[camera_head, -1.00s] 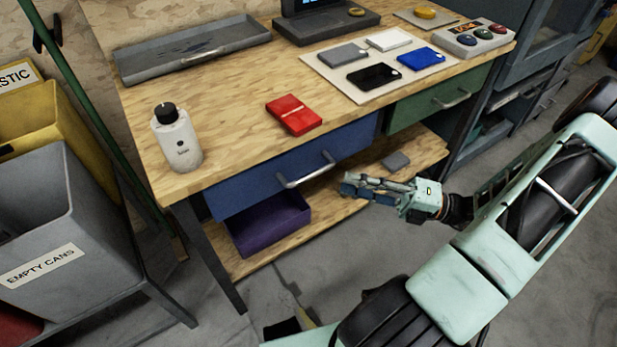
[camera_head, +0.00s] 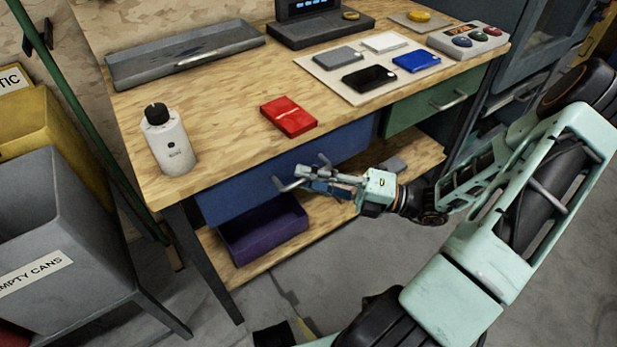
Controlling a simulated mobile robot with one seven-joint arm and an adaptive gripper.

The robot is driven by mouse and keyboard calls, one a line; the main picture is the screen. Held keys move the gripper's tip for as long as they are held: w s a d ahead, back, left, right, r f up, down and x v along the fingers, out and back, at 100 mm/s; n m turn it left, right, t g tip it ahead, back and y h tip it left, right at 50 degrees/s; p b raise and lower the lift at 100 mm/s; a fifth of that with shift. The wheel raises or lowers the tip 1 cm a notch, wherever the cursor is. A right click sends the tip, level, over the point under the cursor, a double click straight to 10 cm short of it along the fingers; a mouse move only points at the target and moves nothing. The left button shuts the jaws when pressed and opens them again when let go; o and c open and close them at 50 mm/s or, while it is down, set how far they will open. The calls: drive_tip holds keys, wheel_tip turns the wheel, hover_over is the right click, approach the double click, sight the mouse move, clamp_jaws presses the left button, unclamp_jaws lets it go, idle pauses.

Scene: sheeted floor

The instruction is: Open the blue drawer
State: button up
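The blue drawer (camera_head: 240,192) sits under the front edge of the wooden workbench and looks shut. Its grey bar handle (camera_head: 290,186) stands out from the drawer front near its right part. My gripper (camera_head: 308,179) is at the right part of the handle, reaching in from the right. Its fingers look apart, with an upper grey finger and a lower dark one. They overlap the handle in the picture; I cannot tell whether they touch it or have it between them.
A purple open box (camera_head: 265,236) stands on the lower shelf below the drawer. A green drawer (camera_head: 405,115) is to the right. A white bottle (camera_head: 168,143) and a red box (camera_head: 288,116) rest on the benchtop. A grey bin (camera_head: 75,265) stands at left.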

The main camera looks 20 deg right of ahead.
clamp_jaws()
drive_tip(key=s+d+p, duration=0.3)
drive_tip(key=s, duration=0.8)
drive_tip(key=s+d+p, duration=0.4)
drive_tip(key=s, duration=0.7)
drive_tip(key=shift+s+d, duration=0.2)
drive_tip(key=shift+s, duration=0.15)
drive_tip(key=shift+f, duration=0.1)
drive_tip(key=shift+o, duration=1.1)
unclamp_jaws()
drive_tip(key=v, duration=1.2)
